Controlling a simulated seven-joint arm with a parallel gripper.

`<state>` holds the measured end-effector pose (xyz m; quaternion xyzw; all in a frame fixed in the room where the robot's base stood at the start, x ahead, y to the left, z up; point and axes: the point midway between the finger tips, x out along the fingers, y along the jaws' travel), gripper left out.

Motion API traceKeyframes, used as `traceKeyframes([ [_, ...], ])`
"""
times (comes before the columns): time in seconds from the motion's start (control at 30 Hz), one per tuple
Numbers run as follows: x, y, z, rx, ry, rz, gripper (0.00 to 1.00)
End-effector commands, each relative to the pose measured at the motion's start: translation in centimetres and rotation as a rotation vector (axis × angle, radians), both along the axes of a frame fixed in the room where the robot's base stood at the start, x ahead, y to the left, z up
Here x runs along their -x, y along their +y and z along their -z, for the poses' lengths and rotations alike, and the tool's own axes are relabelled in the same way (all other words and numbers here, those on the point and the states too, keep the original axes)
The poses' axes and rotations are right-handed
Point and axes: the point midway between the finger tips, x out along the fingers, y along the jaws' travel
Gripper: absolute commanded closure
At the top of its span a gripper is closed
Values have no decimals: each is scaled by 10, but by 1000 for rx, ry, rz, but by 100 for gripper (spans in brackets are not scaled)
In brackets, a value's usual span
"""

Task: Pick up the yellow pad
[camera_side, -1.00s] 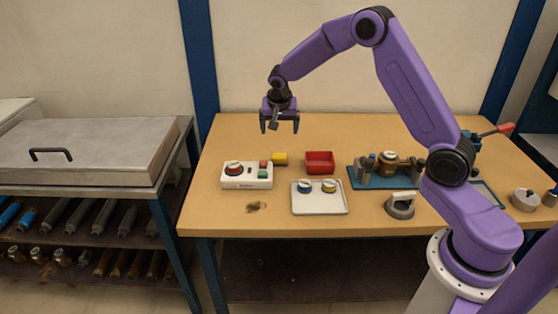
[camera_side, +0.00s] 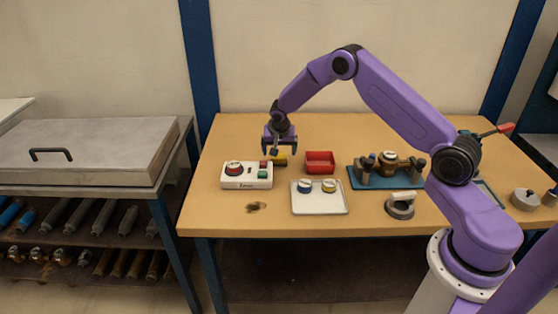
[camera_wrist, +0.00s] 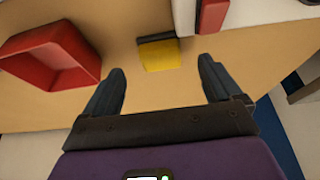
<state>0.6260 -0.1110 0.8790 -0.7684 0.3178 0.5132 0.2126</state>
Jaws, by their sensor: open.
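The yellow pad (camera_wrist: 160,55) lies on the table ahead of my fingertips in the wrist view, between their lines and apart from them. A dark strip runs along its far edge there. In the side view the yellow pad (camera_side: 281,161) shows just below my gripper, partly covered by it. My gripper (camera_side: 280,150) points down above the pad in the side view, with its fingers spread. The wrist view shows both fingers of my gripper (camera_wrist: 160,82) apart with nothing between them.
A white control box (camera_side: 245,182) with a red knob stands close at the pad's left. A red bin (camera_side: 320,168) is to the right. A grey tray (camera_side: 320,207) with two round meters lies in front. A blue fixture (camera_side: 360,183) stands further right.

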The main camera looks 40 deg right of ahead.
Motion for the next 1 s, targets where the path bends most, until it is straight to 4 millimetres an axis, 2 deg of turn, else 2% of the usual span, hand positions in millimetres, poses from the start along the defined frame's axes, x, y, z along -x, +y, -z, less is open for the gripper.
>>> traceKeyframes([
  [0.33,-11,-10,38,0,1,0,8],
  [0.7,-13,-12,44,0,0,1,8],
  [0.77,-13,-12,44,0,0,0,28],
  [0.8,-13,-12,44,0,0,0,41],
  [0.9,-13,-12,44,0,0,0,68],
  [1.0,-13,-12,44,0,0,0,69],
])
